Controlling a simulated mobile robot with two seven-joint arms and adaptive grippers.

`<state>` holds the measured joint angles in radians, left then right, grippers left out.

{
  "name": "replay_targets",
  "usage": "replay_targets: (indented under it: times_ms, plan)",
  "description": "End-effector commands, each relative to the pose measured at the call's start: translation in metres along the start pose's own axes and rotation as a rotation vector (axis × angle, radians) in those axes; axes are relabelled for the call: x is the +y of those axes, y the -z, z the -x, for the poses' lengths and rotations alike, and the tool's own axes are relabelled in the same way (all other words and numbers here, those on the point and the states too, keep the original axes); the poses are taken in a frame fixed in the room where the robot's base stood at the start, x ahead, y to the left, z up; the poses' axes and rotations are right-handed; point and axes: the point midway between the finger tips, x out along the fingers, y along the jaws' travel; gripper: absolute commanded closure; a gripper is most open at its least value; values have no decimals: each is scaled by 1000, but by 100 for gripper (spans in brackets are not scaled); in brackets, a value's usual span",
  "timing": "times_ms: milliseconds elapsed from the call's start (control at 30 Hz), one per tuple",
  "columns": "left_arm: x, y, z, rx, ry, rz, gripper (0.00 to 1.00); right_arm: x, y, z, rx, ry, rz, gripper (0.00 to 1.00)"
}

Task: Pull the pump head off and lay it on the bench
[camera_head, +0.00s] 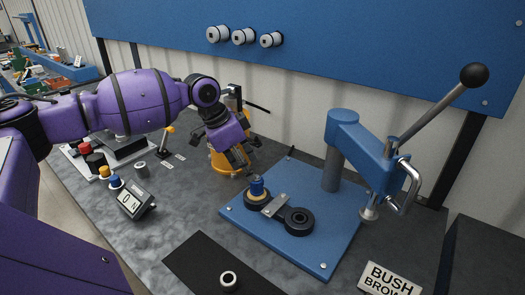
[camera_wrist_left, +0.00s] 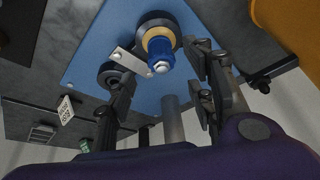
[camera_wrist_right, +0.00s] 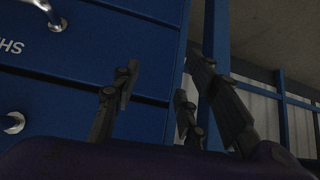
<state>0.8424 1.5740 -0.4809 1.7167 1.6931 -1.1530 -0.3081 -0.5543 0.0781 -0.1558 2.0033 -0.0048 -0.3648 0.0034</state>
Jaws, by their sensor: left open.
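My left gripper (camera_head: 246,160) is open and empty, above the bench beside an orange cylindrical body (camera_head: 222,160). The arm hides part of this body, and it shows at the top right of the left wrist view (camera_wrist_left: 288,30). No part is clearly recognisable as the pump head; a dark fitting (camera_head: 232,98) shows behind my left wrist. A blue part with a brass-coloured collar (camera_head: 258,187) stands upright in a black ring on a blue plate; in the left wrist view the blue part (camera_wrist_left: 160,45) lies beyond the fingertips. My right gripper (camera_wrist_right: 165,80) is open and empty before blue drawers.
A blue lever press (camera_head: 345,150) rises from the blue base plate (camera_head: 325,262). A black mat (camera_head: 195,262) with a small ring (camera_head: 228,280) lies in front. A label box (camera_head: 137,203) and coloured buttons stand left.

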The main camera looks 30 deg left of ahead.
Motion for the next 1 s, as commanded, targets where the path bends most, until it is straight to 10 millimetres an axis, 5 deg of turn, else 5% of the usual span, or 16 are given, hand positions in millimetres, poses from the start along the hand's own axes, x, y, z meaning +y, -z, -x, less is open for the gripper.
replay_targets:
  times_ms: [433,667,1000]
  plan:
    - [1,0,-54,0,-3,0,51,2,-31,6,-54,-6,-3,60]
    - [1,0,-75,1,0,0,51,1,-22,3,-38,-4,-1,60]
    - [0,0,-78,0,1,0,52,0,-10,-1,-16,-1,1,60]
